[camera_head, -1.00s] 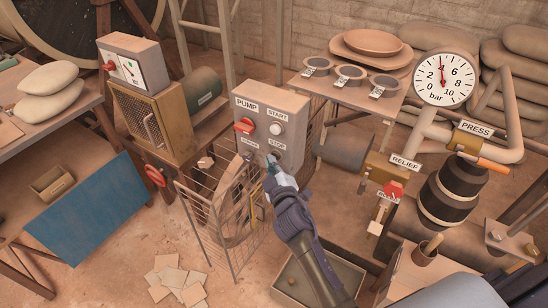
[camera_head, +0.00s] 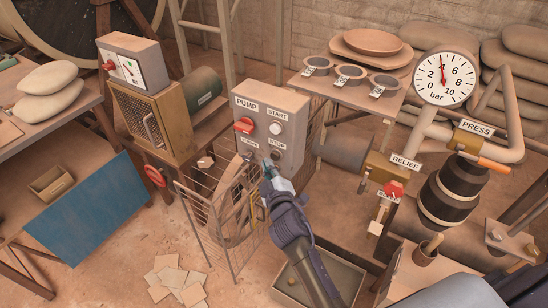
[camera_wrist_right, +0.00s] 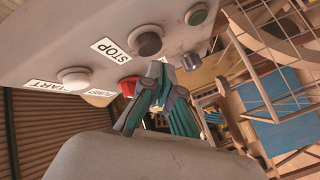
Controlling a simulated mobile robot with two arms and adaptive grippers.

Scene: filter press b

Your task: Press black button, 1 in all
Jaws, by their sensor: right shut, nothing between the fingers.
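The black button (camera_head: 275,154) sits on the front of the grey control box, under the STOP label. In the right wrist view the black button (camera_wrist_right: 146,40) shows beside the STOP label (camera_wrist_right: 110,50), standing out from the panel. My right gripper (camera_head: 267,168) is shut and empty, just below and left of the button in the head view. In the wrist view its closed fingertips (camera_wrist_right: 160,76) overlap the panel area between the button, the red knob and a grey knob. The fingertips look apart from the black button. My left gripper is not in view.
The box also carries a white START button (camera_head: 275,129), a red PUMP knob (camera_head: 244,125) and a green round part (camera_wrist_right: 196,14). A pressure gauge (camera_head: 444,78) and pipes are at right.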

